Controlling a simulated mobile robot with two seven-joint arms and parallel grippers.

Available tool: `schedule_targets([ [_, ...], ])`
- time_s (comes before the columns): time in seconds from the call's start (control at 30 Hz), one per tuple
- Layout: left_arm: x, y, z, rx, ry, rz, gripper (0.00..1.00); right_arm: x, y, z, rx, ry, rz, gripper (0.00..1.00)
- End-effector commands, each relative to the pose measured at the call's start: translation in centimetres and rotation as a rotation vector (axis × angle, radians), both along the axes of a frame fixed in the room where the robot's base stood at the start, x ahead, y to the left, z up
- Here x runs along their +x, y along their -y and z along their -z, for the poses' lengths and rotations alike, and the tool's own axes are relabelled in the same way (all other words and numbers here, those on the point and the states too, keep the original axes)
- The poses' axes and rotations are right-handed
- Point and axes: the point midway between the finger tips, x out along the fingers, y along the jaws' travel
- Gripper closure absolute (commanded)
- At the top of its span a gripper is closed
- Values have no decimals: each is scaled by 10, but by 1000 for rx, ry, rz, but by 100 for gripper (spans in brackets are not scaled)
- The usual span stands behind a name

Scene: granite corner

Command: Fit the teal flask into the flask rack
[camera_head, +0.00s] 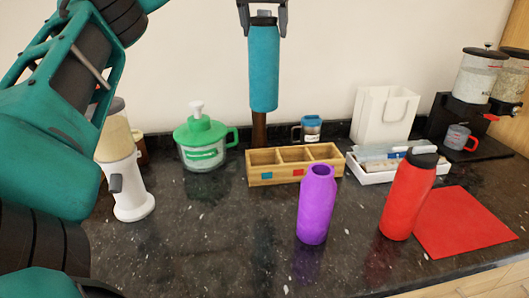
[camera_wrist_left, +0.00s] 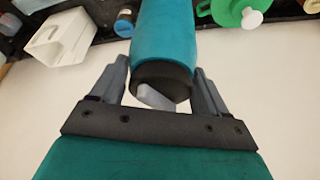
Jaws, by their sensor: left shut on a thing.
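My left gripper (camera_head: 263,20) is shut on the black cap of the teal flask (camera_head: 264,68), at the top of the head view. The flask hangs upright in the air, above and behind the wooden flask rack (camera_head: 262,182). In the left wrist view the fingers (camera_wrist_left: 163,85) sit either side of the cap, with the teal body (camera_wrist_left: 166,35) beyond. The rack stands on the dark counter with three open compartments that look empty.
A red flask (camera_head: 405,200) stands beside a red mat (camera_head: 465,222) at right. Behind are a green-lidded jar (camera_head: 203,145), blue-lidded cup (camera_head: 311,127), white bag (camera_head: 384,115) and white tray (camera_head: 362,177). A white grinder (camera_head: 128,175) stands left. The front-left counter is clear.

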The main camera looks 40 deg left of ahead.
Motion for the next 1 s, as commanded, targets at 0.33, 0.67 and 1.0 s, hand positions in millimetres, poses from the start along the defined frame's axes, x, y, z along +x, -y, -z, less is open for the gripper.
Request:
schedule_targets([
  [0.33,-1,-1,44,1,-2,1,94,0,0,10,0,0,0,0],
  [0.67,-1,0,127,0,-1,0,94,0,0,20,-1,-1,1,0],
  [1.0,0,0,166,0,1,0,94,0,1,22,-1,-1,1,0],
])
